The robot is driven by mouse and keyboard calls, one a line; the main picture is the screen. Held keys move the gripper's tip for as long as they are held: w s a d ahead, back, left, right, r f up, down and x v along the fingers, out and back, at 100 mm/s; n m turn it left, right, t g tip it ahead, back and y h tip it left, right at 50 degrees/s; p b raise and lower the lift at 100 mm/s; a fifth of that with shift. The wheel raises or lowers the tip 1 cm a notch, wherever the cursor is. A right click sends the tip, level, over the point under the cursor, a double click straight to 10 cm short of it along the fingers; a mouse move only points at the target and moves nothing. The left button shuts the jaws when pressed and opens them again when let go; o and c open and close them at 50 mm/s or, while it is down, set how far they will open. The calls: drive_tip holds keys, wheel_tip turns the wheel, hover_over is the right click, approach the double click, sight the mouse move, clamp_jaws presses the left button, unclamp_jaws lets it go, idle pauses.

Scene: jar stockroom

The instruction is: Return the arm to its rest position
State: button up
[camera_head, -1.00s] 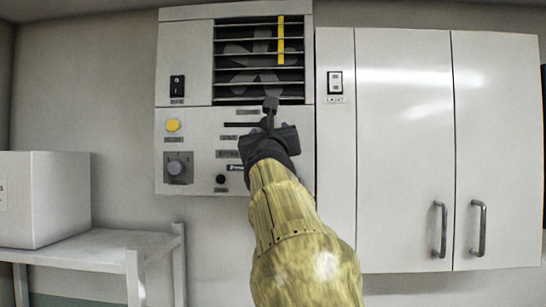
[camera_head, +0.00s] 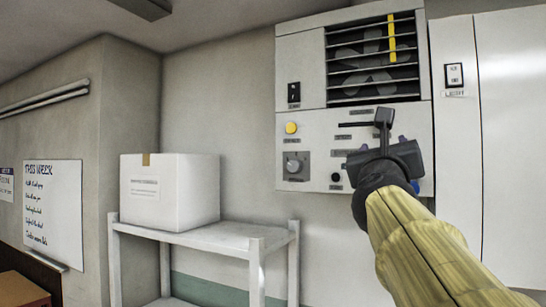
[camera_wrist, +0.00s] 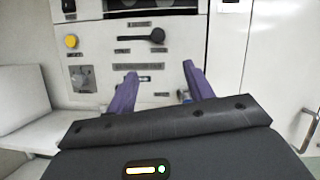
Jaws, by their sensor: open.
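My gripper (camera_head: 388,150) is in front of the lower part of the white wall panel (camera_head: 305,158) in the head view. In the wrist view my gripper (camera_wrist: 160,82) shows two purple fingers spread apart with nothing between them. Beyond them is a black lever (camera_wrist: 155,35) at the right end of a dark slot, apart from the fingers. My yellow-sleeved arm reaches up from the lower right of the head view. It hides part of the panel's lower right and the cabinet's lower left.
The panel carries a fan grille (camera_head: 375,60), a yellow button (camera_head: 291,128) and a grey knob (camera_head: 293,165). A white cabinet (camera_head: 510,150) stands right. A white box (camera_head: 170,190) sits on a shelf (camera_head: 225,237) to the left. A whiteboard (camera_head: 53,210) hangs further left.

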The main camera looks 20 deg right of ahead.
drive_tip(key=w+a+f+n+g+y, duration=0.1)
drive_tip(key=w+a+f+n+y, duration=0.3)
drive_tip(key=f+n, duration=0.5)
drive_tip(key=w+a+f+n+g+y, duration=0.1)
drive_tip(key=w+a+f+n+y, duration=0.4)
drive_tip(key=f, duration=0.8)
drive_tip(key=w+a+f+n+g+y, duration=0.2)
drive_tip(key=w+f+n, duration=0.1)
drive_tip(key=f+n, duration=0.65)
drive_tip(key=s+a+f+n+g+y, duration=0.2)
drive_tip(key=s+a+f+n+g, duration=0.15)
drive_tip(key=f, duration=0.65)
drive_tip(key=s+a+f+n+g+y, duration=0.1)
drive_tip(key=s+a+f+n+g, duration=0.25)
drive_tip(key=f, duration=0.65)
drive_tip(key=s+a+f+n+g, duration=0.3)
drive_tip(key=s+a+f+n, duration=0.1)
drive_tip(key=s+f+n, duration=0.7)
drive_tip(key=shift+s+a+f+y, duration=0.2)
drive_tip(key=shift+s+f+y, duration=0.1)
drive_tip(key=shift+s, duration=0.2)
drive_tip(key=shift+w, duration=0.2)
